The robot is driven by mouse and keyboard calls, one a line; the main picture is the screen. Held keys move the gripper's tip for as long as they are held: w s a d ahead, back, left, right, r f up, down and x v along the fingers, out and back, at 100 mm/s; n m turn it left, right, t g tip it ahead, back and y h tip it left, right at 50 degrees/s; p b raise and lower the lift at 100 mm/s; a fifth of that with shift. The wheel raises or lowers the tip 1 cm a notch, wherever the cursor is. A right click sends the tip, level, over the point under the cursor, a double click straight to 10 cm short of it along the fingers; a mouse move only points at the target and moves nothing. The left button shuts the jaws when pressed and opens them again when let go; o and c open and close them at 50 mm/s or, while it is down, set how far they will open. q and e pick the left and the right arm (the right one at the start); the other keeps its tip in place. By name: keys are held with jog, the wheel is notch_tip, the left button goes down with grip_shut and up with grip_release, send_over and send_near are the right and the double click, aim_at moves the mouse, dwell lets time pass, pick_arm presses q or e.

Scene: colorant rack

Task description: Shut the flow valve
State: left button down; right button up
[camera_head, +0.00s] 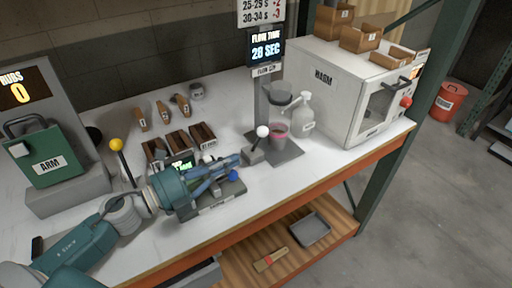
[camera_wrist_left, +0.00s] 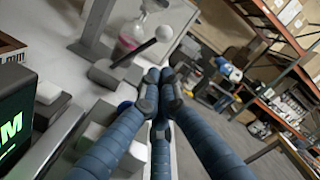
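The flow valve shows as a lever with a white ball knob (camera_head: 262,131) on a small grey base (camera_head: 251,156), beside the flow stand (camera_head: 262,102). In the left wrist view its white knob (camera_wrist_left: 164,33) is at the upper middle, and the lever slants up from the grey base (camera_wrist_left: 116,75). My left gripper (camera_head: 238,160) is low over the bench, just left of the valve base. In the left wrist view its fingertips (camera_wrist_left: 158,80) are together, with nothing seen between them, apart from the knob. My right gripper is not in view.
A cup with pink contents (camera_head: 275,128) and a white bottle (camera_head: 302,115) stand by the flow stand. A blue knob (camera_head: 233,174) is under my gripper. The white warming box (camera_head: 345,90) is at right. A yellow-knobbed lever (camera_head: 116,145) is at left.

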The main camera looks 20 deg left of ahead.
aim_at(258, 139)
pick_arm(q)
jog(key=p+x, duration=0.2)
jog(key=x, duration=0.6)
jog(key=shift+w+r+p, duration=0.1)
jog(key=shift+r+p, duration=0.05)
jog(key=shift+p, duration=0.2)
jog(key=shift+w+a+r+n+p, duration=0.1)
jog(key=shift+w+n+p, duration=0.05)
jog(key=shift+n+p, duration=0.2)
jog(key=shift+w+a+r+n+p, duration=0.1)
jog(key=shift+a+r+n+p, duration=0.15)
jog(key=shift+n+p, duration=0.1)
jog(key=a+n+p, duration=0.1)
jog(key=w+r+n+p, duration=0.1)
jog(key=n, duration=0.1)
jog(key=w+a+n+p, duration=0.1)
jog(key=shift+w+a+r+n+p, duration=0.15)
jog(key=shift+a+r+n+p, duration=0.15)
jog(key=shift+a+p, duration=0.1)
jog(key=shift+a+f, duration=0.1)
jog(key=shift+f, duration=0.05)
dwell(0.4)
